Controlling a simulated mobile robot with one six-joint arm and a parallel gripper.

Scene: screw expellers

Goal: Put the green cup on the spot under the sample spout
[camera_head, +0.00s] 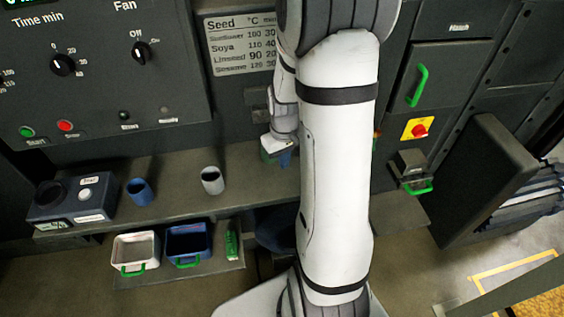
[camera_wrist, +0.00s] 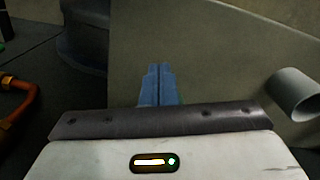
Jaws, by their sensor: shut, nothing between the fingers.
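My gripper (camera_head: 285,159) is low over the shelf, with its blue fingers pointing down. In the wrist view its fingers (camera_wrist: 156,70) are shut with nothing between them.
A blue cup (camera_head: 140,192) and a grey cup (camera_head: 212,181) stand on the shelf (camera_head: 176,208); the grey one also shows in the wrist view (camera_wrist: 290,94). A black box (camera_head: 72,200) stands at left. A white bin (camera_head: 136,250) and blue bin (camera_head: 188,241) sit lower.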

